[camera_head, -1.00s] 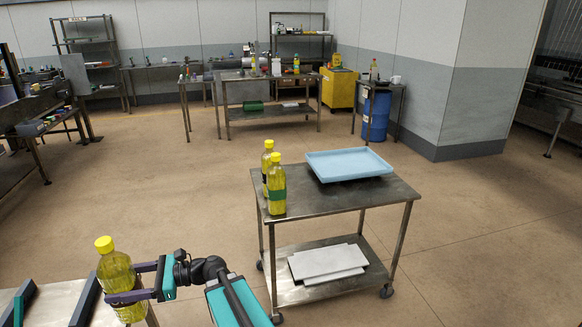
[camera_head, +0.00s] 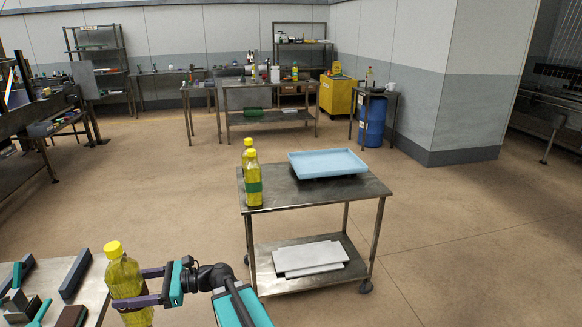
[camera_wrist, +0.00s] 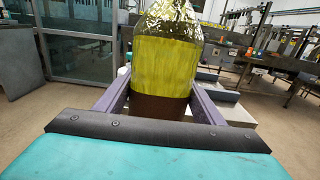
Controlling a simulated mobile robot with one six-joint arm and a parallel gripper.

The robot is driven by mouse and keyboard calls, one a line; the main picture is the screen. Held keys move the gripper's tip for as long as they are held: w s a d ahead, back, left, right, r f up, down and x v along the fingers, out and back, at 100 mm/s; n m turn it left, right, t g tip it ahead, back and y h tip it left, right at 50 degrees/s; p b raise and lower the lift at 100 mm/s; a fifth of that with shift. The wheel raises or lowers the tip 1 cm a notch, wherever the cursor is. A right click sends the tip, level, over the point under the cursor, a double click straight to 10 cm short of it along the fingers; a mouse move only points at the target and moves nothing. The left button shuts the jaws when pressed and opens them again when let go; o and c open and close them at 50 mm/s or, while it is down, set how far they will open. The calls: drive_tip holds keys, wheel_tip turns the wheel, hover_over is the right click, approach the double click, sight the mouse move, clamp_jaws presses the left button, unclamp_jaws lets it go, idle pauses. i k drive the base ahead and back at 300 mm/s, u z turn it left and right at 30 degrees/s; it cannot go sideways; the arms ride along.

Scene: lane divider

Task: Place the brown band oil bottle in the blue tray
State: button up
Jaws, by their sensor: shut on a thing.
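My gripper (camera_head: 152,287) is shut on a yellow oil bottle (camera_head: 122,272) with a yellow cap, at the lower left of the head view. In the wrist view the bottle (camera_wrist: 168,52) stands between the two fingers, with a brown band (camera_wrist: 160,107) low on it. It is held upright, beside a metal table at the lower left. The blue tray (camera_head: 328,163) lies on top of a steel cart (camera_head: 300,197), right of centre, well away from my gripper. No items show in the tray.
Two more yellow oil bottles stand at the cart's left end; the front one (camera_head: 253,180) has a green band. White panels (camera_head: 308,258) lie on the cart's lower shelf. The table at lower left (camera_head: 92,290) holds dark bars and tools. Open floor lies around the cart.

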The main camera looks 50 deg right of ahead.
sight(342, 162)
drive_tip(key=z, duration=0.5)
drive_tip(key=k, duration=0.15)
drive_tip(key=u, duration=2.8)
drive_tip(key=k, duration=1.2)
